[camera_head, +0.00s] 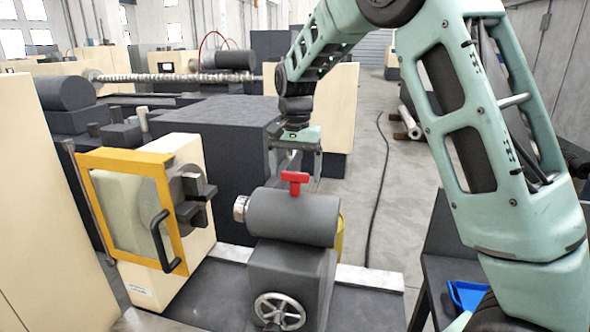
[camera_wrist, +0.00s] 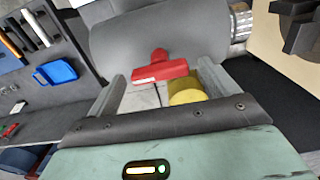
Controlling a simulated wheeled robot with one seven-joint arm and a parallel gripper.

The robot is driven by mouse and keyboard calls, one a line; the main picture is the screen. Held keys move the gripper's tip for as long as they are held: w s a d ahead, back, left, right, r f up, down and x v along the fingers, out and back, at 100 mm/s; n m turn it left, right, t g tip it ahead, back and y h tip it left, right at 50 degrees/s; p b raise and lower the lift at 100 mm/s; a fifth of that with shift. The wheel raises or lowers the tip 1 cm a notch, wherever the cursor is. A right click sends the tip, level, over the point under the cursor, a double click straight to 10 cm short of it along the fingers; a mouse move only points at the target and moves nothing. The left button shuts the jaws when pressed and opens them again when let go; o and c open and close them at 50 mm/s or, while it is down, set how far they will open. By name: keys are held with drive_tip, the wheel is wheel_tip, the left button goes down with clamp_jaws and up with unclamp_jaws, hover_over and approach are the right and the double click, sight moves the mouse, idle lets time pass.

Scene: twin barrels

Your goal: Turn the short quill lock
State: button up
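The short quill lock is a red T-shaped handle (camera_head: 295,181) standing on top of the grey tailstock barrel (camera_head: 290,216). In the wrist view the red handle (camera_wrist: 160,68) shows between my two fingers, with its crossbar slightly tilted. My gripper (camera_head: 303,176) hangs down just behind the handle in the head view, its fingers about level with it. In the wrist view my gripper (camera_wrist: 162,74) is open, with a gap on both sides of the handle. I cannot see it touching the handle.
A chuck (camera_head: 191,196) and a yellow-framed guard (camera_head: 132,205) stand left of the tailstock. A silver handwheel (camera_head: 279,311) is on its front. A yellow cylinder (camera_wrist: 187,92) lies below my fingers. A bench with a blue tray (camera_head: 468,295) is at right.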

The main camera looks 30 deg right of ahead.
wheel_tip(320, 180, up, 17)
drive_tip(key=b, duration=0.3)
drive_tip(key=shift+r+b, duration=0.2)
drive_tip(key=shift+b, duration=0.15)
idle(0.5)
drive_tip(key=s+a+f+n+y+b, duration=0.1)
drive_tip(key=s+a+f+n+b, duration=0.2)
drive_tip(key=s+a+f+n, duration=0.55)
drive_tip(key=s+a+f+n+b, duration=0.1)
drive_tip(key=s+a+f+b, duration=0.4)
drive_tip(key=a+f, duration=0.7)
drive_tip(key=s+f+n+b, duration=0.1)
drive_tip(key=s+f+n, duration=0.2)
drive_tip(key=s+f, duration=0.4)
drive_tip(key=s+f+n+b, duration=0.1)
drive_tip(key=s+f+n, duration=0.3)
drive_tip(key=s+f, duration=0.4)
drive_tip(key=s, duration=0.5)
drive_tip(key=shift+a+f, duration=0.3)
drive_tip(key=shift+n, duration=0.25)
